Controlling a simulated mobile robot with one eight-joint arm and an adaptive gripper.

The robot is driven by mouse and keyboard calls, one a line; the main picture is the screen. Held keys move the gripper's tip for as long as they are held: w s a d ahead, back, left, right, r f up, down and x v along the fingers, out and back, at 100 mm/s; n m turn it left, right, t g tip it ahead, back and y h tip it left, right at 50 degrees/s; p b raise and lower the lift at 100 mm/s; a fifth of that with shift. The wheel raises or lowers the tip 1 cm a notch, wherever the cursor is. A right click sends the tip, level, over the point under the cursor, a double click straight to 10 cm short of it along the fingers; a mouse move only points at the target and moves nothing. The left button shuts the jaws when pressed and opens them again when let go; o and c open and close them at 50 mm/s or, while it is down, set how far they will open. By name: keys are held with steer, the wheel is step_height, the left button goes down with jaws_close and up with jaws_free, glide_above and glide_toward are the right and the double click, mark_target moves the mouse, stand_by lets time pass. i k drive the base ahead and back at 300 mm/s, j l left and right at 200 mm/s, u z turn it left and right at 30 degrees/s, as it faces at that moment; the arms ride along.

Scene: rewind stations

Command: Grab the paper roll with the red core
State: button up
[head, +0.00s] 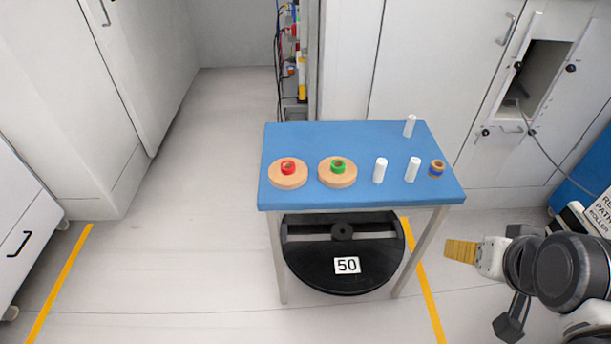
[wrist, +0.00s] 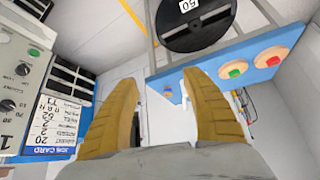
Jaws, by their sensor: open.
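The paper roll with the red core (head: 287,181) is a flat tan disc with a red ring on top, lying at the left end of the blue table (head: 305,143). In the wrist view the red-core roll (wrist: 262,58) shows at the right. A similar roll with a green core (head: 337,180) lies just right of it, apart from it; this green-core roll (wrist: 231,65) also shows in the wrist view. My gripper (head: 460,252) is off the table's right side, well away from the red-core roll. In the wrist view its yellow-brown fingers (wrist: 160,80) are apart with nothing between them.
White cylinders (head: 381,171) and a small tan roll with a blue band (head: 437,168) stand on the table's right half. A black disc marked 50 (head: 330,273) sits under the table. Cabinets (head: 440,60) stand behind. Floor left of the table is clear.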

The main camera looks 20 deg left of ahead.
mark_target(285, 173)
steer(key=j, duration=3.2)
steer(key=i+z, duration=0.05)
